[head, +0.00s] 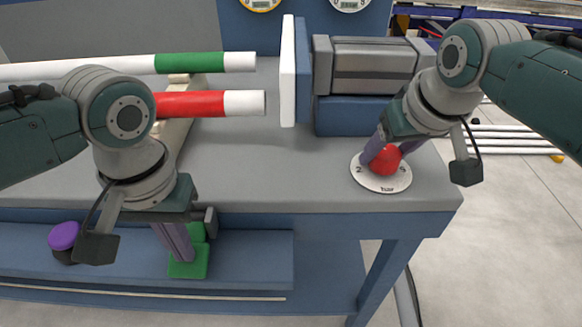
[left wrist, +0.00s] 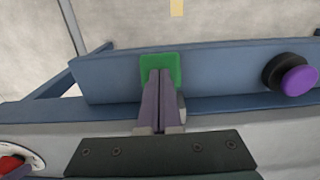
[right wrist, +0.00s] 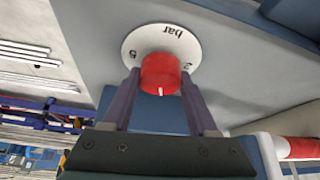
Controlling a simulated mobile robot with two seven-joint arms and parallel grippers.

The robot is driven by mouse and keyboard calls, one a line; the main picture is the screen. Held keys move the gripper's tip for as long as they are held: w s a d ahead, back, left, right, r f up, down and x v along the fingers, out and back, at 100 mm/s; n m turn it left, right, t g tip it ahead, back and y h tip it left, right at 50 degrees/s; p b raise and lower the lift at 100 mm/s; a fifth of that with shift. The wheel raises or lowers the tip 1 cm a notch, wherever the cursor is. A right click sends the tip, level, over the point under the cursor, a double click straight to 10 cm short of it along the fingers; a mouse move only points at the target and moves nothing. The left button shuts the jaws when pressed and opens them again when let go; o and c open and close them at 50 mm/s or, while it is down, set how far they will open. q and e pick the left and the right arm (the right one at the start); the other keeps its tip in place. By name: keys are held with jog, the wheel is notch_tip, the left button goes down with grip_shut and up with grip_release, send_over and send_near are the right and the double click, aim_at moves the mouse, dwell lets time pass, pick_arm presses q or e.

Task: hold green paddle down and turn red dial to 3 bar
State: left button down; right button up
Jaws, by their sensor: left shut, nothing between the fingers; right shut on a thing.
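The green paddle (head: 188,268) is at the lower front shelf of the bench, and it also shows in the left wrist view (left wrist: 174,62). My left gripper (head: 184,256) is shut and empty, pointing down with its fingertips at the paddle and seeming to touch it. The red dial (head: 385,160) sits on a round white scale plate (head: 398,182) at the bench's right corner. My right gripper (right wrist: 160,80) is shut on the red dial. In the right wrist view the dial (right wrist: 160,78) has a white mark on its near side. Part of the scale is hidden and its numbers are hard to read.
A purple knob (head: 64,236) is left of the paddle on the shelf. Pipes with a green band (head: 190,63) and a red band (head: 190,104) lie on the bench. A grey and blue clamp block (head: 365,85) stands behind the dial. The bench top's middle is clear.

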aim_at(387, 152)
pick_arm(q)
jog(key=shift+s+a+f, duration=0.1)
jog(key=shift+s+f, duration=0.1)
jog(key=shift+f, duration=0.1)
pick_arm(e)
jog(key=shift+a+n+y, duration=0.15)
jog(key=shift+n+y, duration=0.25)
jog(key=shift+n, duration=0.4)
pick_arm(q)
jog(key=shift+r, duration=0.5)
jog(key=shift+w+r, duration=0.15)
jog(key=shift+r, duration=1.6)
pick_arm(e)
jog(key=o, duration=1.2)
jog(key=shift+r, duration=3.5)
